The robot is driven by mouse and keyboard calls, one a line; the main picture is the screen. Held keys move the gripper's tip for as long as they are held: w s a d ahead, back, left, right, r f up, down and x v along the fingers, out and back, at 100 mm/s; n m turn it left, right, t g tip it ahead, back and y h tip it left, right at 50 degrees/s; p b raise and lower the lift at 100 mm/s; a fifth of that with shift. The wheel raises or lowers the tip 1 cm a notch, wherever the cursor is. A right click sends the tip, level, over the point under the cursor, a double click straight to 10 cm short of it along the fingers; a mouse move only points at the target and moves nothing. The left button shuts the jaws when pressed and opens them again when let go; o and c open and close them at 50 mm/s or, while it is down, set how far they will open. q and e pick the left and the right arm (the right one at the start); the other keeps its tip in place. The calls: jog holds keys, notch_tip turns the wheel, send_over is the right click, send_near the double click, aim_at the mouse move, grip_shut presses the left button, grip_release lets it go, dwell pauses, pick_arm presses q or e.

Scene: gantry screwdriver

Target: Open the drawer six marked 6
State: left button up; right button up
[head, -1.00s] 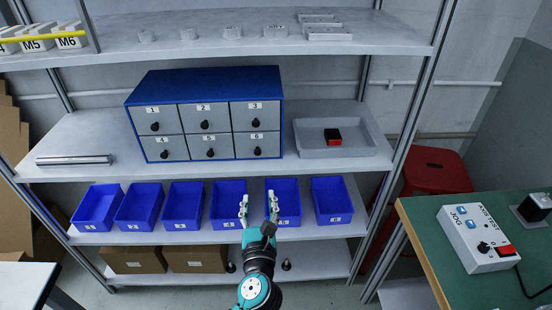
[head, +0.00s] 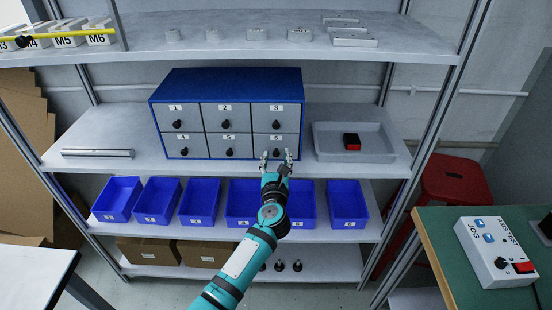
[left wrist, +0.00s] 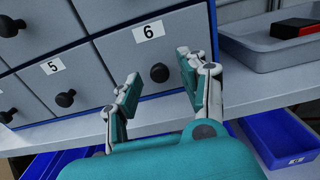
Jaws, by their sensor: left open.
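The blue cabinet (head: 228,75) stands on the middle shelf with two rows of grey drawers. Drawer six (head: 288,118) is at the bottom right and is shut; its label "6" and black knob (left wrist: 159,72) show clearly in the left wrist view. My left gripper (head: 276,154) is open and empty, just in front of and slightly below drawer six. In the left wrist view, the fingers (left wrist: 158,78) stand on either side of the knob, which appears between them and is not gripped. My right gripper is not in view.
A grey tray (head: 388,152) with a red and black block (head: 351,142) sits right of the cabinet. A metal bar (head: 97,153) lies to the left. Blue bins (head: 200,202) line the shelf below. The green table (head: 445,240) with a control box (head: 492,252) is at right.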

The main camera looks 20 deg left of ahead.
pick_arm(q)
jog(key=shift+w, duration=0.15)
jog(key=shift+c, duration=0.2)
grip_shut()
